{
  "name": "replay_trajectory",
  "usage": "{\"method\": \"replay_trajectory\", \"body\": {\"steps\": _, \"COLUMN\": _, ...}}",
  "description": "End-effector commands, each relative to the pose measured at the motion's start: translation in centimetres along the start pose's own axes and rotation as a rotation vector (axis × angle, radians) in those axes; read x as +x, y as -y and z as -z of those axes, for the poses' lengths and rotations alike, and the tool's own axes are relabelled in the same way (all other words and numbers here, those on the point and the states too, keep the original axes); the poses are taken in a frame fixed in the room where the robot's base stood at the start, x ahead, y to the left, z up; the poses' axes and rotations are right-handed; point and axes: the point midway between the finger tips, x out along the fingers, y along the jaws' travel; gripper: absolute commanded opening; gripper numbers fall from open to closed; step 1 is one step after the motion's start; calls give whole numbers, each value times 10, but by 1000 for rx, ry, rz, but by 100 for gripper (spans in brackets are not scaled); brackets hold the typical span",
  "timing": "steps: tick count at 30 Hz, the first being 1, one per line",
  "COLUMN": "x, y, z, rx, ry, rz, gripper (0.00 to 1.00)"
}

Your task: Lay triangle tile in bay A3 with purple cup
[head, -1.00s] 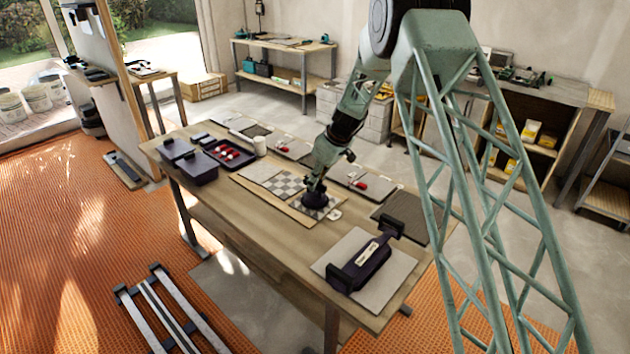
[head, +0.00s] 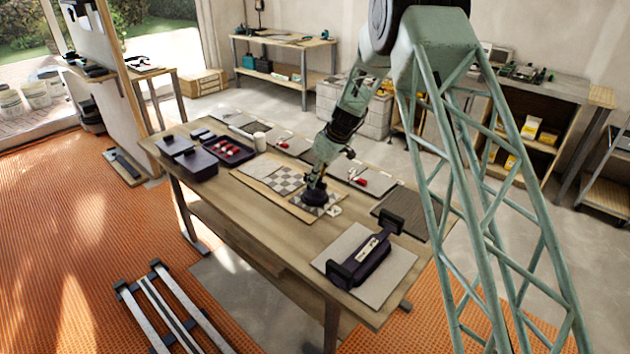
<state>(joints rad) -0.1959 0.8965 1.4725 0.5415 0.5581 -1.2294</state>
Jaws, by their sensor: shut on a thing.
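My gripper (head: 316,183) points down at the middle of the table and is shut on a dark purple cup (head: 314,198). The cup is low over the near right end of a board with a grey-and-white checkered panel (head: 284,180). It looks close to the surface, but I cannot tell whether it touches. The triangle tile is not distinguishable; the cup hides what lies beneath it. A small white piece (head: 334,210) with a dark mark shows just right of the cup. The letters of bay A3 cannot be read from here.
A purple two-headed tool (head: 368,258) lies on a grey slab (head: 393,277) at the right. Purple bins (head: 192,165), a tray of red pieces (head: 228,140) and a white cylinder (head: 260,142) stand at the left. Grey panels with red-handled tools (head: 360,180) line the back edge.

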Motion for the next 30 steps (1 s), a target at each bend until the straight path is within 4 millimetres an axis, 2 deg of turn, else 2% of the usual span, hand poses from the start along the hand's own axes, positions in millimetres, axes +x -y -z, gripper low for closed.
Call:
{"method": "replay_trajectory", "body": {"steps": 20, "x": 2, "y": 0, "z": 0, "rx": 0, "ry": -1, "rz": -1, "gripper": 2}}
{"method": "replay_trajectory", "body": {"steps": 21, "x": 2, "y": 0, "z": 0, "rx": 0, "ry": -1, "rz": -1, "gripper": 13}}
{"method": "replay_trajectory", "body": {"steps": 26, "x": 2, "y": 0, "z": -1, "rx": 0, "ry": 0, "rz": 0, "gripper": 28}}
{"method": "replay_trajectory", "body": {"steps": 30, "x": 2, "y": 0, "z": -1, "rx": 0, "ry": 0, "rz": 0, "gripper": 28}}
